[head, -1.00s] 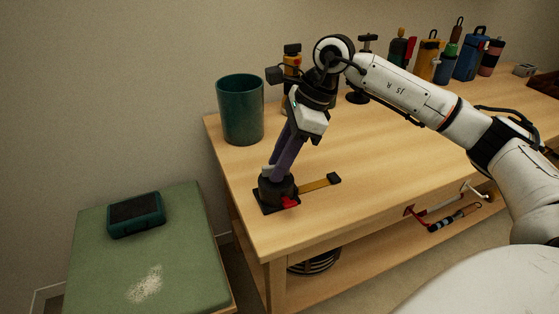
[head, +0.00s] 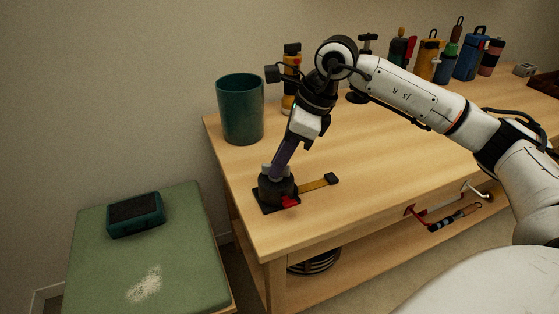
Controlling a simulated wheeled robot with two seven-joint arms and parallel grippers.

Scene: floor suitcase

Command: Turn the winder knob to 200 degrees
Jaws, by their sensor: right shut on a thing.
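The winder, a dark round body on a square black base (head: 266,206), stands near the front left corner of the wooden table. Its knob is the dark round part (head: 277,188) on top. A red piece (head: 290,202) shows at its front right. A yellow strap-like bar (head: 315,185) with a black end runs from it to the right. My right gripper (head: 276,172) points down from above and is shut on the knob, with its grey fingertips at the knob's top. The knob's exact angle cannot be read. My left gripper is not in view.
A teal cup (head: 240,110) stands behind the winder. A yellow and black tool (head: 291,85) stands near my right arm. Several bottles and tools line the table's back. A green stool (head: 180,255) with a teal box (head: 136,214) is at left. The table (head: 390,165) is clear at centre.

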